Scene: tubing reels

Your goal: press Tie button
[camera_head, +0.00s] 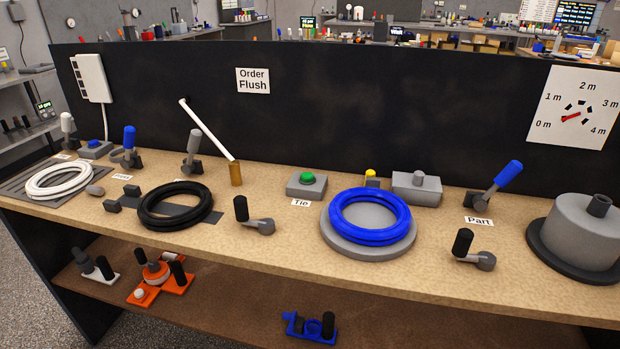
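The Tie button is a green dome (307,178) on a grey box (306,188). It sits on the bench left of the middle, with a white "Tie" label (301,203) in front of it. A coil of blue tubing (370,215) lies on a round grey platform (369,246) to the right of the button. Nothing covers the button in the head view. Neither of my grippers is in view.
A black crank handle (241,209) stands left of the label. A white rod (207,130) leans from a brass post (235,173). Black tubing (176,205) and white tubing (59,180) lie further left. A blue lever (508,175) and grey drum (580,236) stand right.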

